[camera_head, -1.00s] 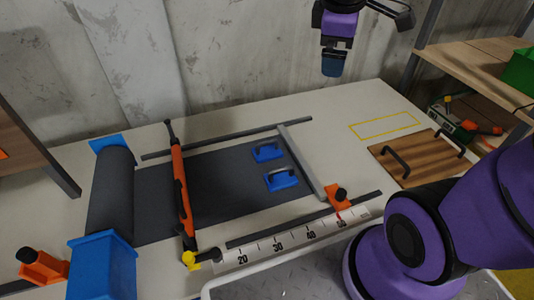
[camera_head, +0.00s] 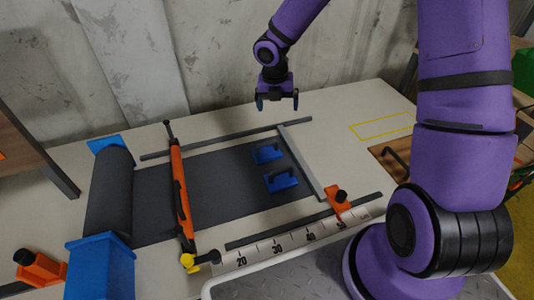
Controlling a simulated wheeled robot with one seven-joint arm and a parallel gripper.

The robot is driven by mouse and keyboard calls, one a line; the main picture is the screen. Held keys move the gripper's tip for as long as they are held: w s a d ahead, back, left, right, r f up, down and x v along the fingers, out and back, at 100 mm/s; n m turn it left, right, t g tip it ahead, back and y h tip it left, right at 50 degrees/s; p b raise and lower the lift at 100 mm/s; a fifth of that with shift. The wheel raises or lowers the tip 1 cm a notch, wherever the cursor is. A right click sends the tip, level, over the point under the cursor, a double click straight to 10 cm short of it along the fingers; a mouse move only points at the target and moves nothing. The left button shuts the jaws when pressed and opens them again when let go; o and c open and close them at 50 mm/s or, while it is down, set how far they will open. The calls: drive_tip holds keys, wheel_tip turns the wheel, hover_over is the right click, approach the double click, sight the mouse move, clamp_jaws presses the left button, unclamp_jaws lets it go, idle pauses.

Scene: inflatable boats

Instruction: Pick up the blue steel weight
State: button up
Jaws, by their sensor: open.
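Two blue weights with handles lie on the dark grey sheet on the table: a far one (camera_head: 266,153) and a near one (camera_head: 281,180). From the picture I cannot tell which of them the task means. My gripper (camera_head: 277,103) is open and empty, pointing down above the far side of the table, beyond the far weight and apart from it. Nothing hides either weight.
The grey sheet (camera_head: 225,180) runs from a roll (camera_head: 109,195) at left, under an orange bar (camera_head: 180,195). Grey rails flank it, with a scale (camera_head: 275,247) in front. A wooden board with handles (camera_head: 387,153) is partly hidden by my arm. The back right tabletop is clear.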

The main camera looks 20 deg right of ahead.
sight(267, 145)
drive_tip(key=a+f+n, duration=0.1)
drive_tip(key=f, duration=0.1)
drive_tip(key=w+f+n+y, duration=0.1)
drive_tip(key=f+n, duration=0.1)
drive_tip(key=f, duration=0.1)
drive_tip(key=w+a+f+n, duration=0.1)
drive_tip(key=f, duration=0.1)
drive_tip(key=shift+a+f+n+y, duration=0.2)
drive_tip(key=shift+a+n+y, duration=0.1)
drive_tip(key=shift+a+n, duration=0.1)
wheel_tip(267, 145, down, 11)
drive_tip(key=c, duration=1.3)
drive_tip(key=shift+o, duration=0.2)
drive_tip(key=shift+d+r, duration=0.1)
drive_tip(key=shift+r, duration=0.05)
